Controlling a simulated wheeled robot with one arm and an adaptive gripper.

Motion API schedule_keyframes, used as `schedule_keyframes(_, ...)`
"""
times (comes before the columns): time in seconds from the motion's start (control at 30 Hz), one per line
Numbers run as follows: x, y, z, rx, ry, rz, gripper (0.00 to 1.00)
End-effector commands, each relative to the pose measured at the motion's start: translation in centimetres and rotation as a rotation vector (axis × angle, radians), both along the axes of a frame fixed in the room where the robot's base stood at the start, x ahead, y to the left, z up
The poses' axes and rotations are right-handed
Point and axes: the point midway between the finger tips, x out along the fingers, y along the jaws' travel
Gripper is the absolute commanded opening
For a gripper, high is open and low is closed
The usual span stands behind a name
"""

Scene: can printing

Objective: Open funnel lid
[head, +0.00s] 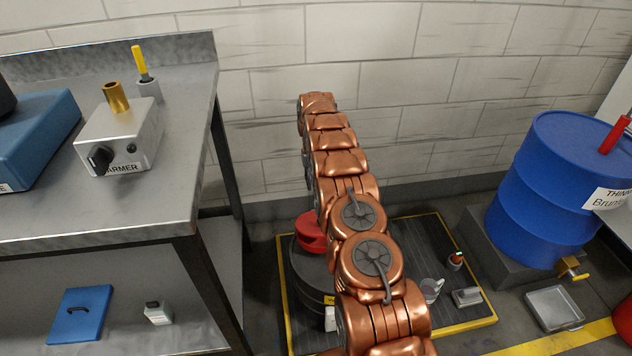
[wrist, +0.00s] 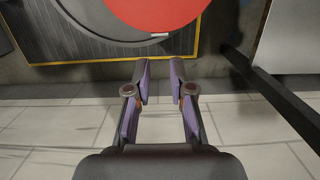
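A red funnel (head: 311,231) sits on top of a dark drum (head: 311,272) on the floor mat, partly hidden behind my copper arm in the head view. In the wrist view a flat red round top (wrist: 160,12) of the funnel shows at the upper edge, cut off by the frame, with a small pale mark at its rim. I cannot tell its lid apart from the funnel body. My gripper (wrist: 159,66) is partly open and empty, its two purple-grey fingertips apart just short of the red top in the picture. In the head view the gripper is hidden.
A metal bench (head: 130,202) stands at the left with a warmer box (head: 125,140) on it. A blue drum (head: 552,185) stands at the right. A beaker (head: 430,290) and a small metal tray (head: 466,297) lie on the yellow-edged mat (head: 420,236). The brick wall is close behind.

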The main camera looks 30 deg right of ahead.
Motion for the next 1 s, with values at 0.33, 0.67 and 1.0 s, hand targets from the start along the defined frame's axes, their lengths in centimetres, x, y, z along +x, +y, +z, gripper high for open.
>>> schedule_keyframes(0.33, -0.1, -0.1, 0.1, 0.0, 0.0, -0.002, 0.49)
schedule_keyframes(0.67, 0.0, -0.3, 0.7, 0.0, 0.001, -0.004, 0.49)
schedule_keyframes(1.0, 0.6, -0.4, 4.6, -0.001, -0.003, -0.003, 0.49)
